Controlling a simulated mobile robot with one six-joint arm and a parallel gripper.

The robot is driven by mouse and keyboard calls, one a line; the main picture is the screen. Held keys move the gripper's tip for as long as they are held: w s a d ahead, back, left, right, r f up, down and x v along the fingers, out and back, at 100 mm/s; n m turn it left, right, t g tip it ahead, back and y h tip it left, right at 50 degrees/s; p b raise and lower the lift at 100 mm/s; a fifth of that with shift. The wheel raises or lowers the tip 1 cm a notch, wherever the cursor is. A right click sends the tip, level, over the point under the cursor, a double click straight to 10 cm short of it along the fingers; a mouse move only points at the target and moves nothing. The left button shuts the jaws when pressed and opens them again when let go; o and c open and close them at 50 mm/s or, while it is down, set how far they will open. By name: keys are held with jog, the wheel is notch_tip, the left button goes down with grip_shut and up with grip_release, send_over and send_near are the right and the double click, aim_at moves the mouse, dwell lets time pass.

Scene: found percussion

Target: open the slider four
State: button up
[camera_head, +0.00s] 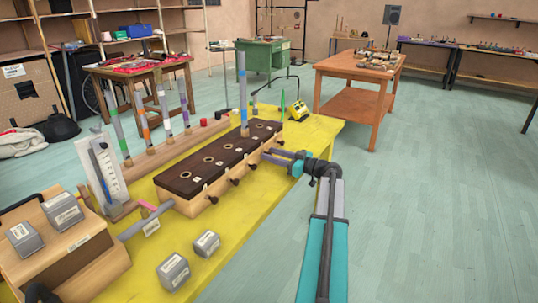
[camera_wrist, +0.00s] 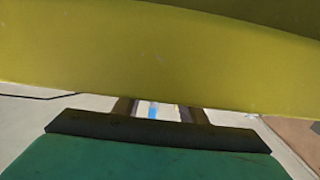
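A long wooden box (camera_head: 178,203) with a dark brown top (camera_head: 222,160) and several round holes lies on the yellow table. Black slider knobs (camera_head: 237,182) stick out in a row along its front side. I cannot read the slider numbers.
The yellow table (camera_head: 235,230) also holds grey weights (camera_head: 173,271), a grey tube (camera_head: 146,222), coloured upright tubes (camera_head: 118,127) behind the box and a yellow device (camera_head: 304,111) beyond it. An orange table (camera_head: 350,68) stands farther back. The floor to the right is clear.

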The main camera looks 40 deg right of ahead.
jog(key=shift+x, duration=0.8)
grip_shut()
jog(key=shift+s, duration=0.1)
